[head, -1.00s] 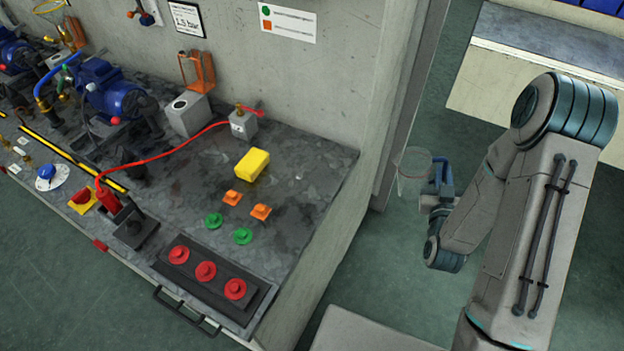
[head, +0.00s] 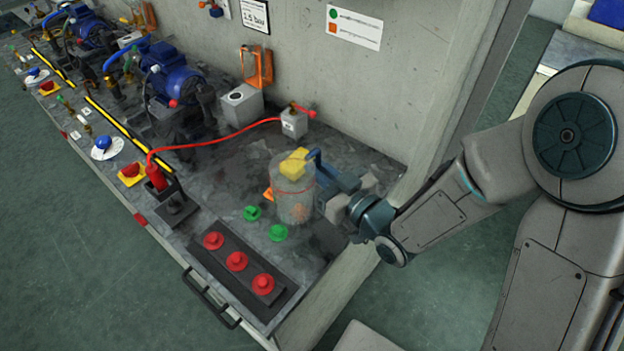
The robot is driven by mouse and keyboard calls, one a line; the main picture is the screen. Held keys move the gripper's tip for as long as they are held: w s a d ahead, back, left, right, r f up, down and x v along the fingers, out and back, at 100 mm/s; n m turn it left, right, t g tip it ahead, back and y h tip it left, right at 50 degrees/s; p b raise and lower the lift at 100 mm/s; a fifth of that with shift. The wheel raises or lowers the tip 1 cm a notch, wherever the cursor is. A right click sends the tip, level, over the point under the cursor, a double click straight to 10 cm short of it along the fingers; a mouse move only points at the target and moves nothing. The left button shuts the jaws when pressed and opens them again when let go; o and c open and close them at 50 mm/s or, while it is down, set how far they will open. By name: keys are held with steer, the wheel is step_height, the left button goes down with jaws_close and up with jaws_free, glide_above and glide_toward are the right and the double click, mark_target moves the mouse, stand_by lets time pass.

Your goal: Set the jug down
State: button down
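The jug (head: 292,203) is a clear, see-through cylinder with a red line around it. It is upright over the right end of the grey bench (head: 232,160). My gripper (head: 322,180) is at its right side, shut on the jug, with the handle area largely hidden by the fingers. I cannot tell whether the jug's base touches the bench or hangs just above it.
A yellow block (head: 294,163) and orange pieces (head: 268,194) show behind or through the jug. Green knobs (head: 278,233) stand close in front of it. Red buttons (head: 237,261) are nearer the front edge. A red hose (head: 215,141) runs to a grey box (head: 293,124). The wall is behind.

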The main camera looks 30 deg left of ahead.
steer(key=w+f, duration=0.2)
steer(key=w, duration=0.1)
steer(key=w+f, duration=0.2)
steer(key=w, duration=0.2)
steer(key=w+d+f+p, duration=0.1)
steer(key=w+f, duration=0.1)
steer(key=w, duration=0.1)
steer(key=shift+w, duration=0.2)
steer(key=shift+w+f, duration=0.1)
steer(key=shift+f, duration=0.1)
steer(key=shift+f+p, duration=0.35)
steer(key=shift+f, duration=1.6)
steer(key=shift+f+b, duration=0.25)
steer(key=shift+b, duration=0.1)
steer(key=c, duration=1.5)
jaws_free()
steer(key=shift+r, duration=0.1)
steer(key=shift+r, duration=0.1)
